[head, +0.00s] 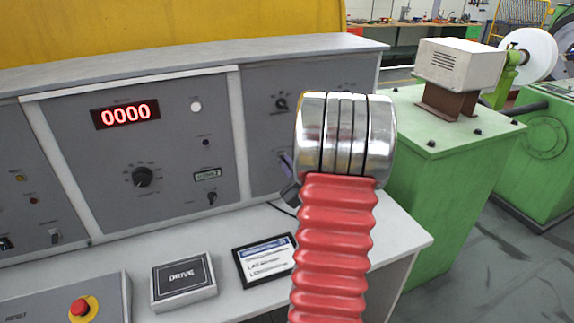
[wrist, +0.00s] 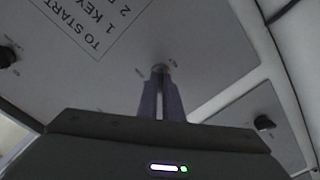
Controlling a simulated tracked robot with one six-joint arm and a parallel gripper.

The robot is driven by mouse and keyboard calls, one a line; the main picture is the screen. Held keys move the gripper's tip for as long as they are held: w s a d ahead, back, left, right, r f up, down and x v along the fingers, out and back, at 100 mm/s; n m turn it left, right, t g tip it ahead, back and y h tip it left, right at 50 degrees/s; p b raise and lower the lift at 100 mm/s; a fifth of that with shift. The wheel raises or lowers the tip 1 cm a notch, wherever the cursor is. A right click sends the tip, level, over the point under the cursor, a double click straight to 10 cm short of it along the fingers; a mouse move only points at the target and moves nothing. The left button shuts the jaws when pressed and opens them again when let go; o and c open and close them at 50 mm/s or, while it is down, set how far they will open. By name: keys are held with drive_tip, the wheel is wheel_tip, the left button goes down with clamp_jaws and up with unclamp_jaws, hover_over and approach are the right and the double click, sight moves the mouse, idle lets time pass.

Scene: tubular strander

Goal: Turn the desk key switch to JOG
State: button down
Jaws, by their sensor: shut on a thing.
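In the wrist view, my gripper (wrist: 160,92) has its two bluish fingers close together against the grey desk panel. They are shut on the small key switch (wrist: 160,67), of which only a round metal-looking bit shows at the fingertips. Its position marks are too small or hidden to read. In the head view, my red ribbed arm and its chrome rings cover most of the gripper; a bluish finger (head: 286,160) shows at the right-hand panel. The switch itself is hidden there.
A printed label with "TO START" (wrist: 88,25) is beside the gripper. Black knobs (wrist: 264,122) sit on the panel nearby. The desk has a red 0000 display (head: 126,112), a DRIVE box (head: 183,278), a tablet (head: 264,260) and a red stop button (head: 80,308).

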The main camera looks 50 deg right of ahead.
drive_tip(key=shift+a+f+m, duration=0.1)
drive_tip(key=shift+f+m, duration=0.05)
drive_tip(key=shift+m, duration=3.65)
drive_tip(key=c, duration=1.9)
unclamp_jaws()
drive_tip(key=v, duration=1.3)
drive_tip(key=shift+s+a, duration=0.1)
drive_tip(key=shift+s, duration=0.2)
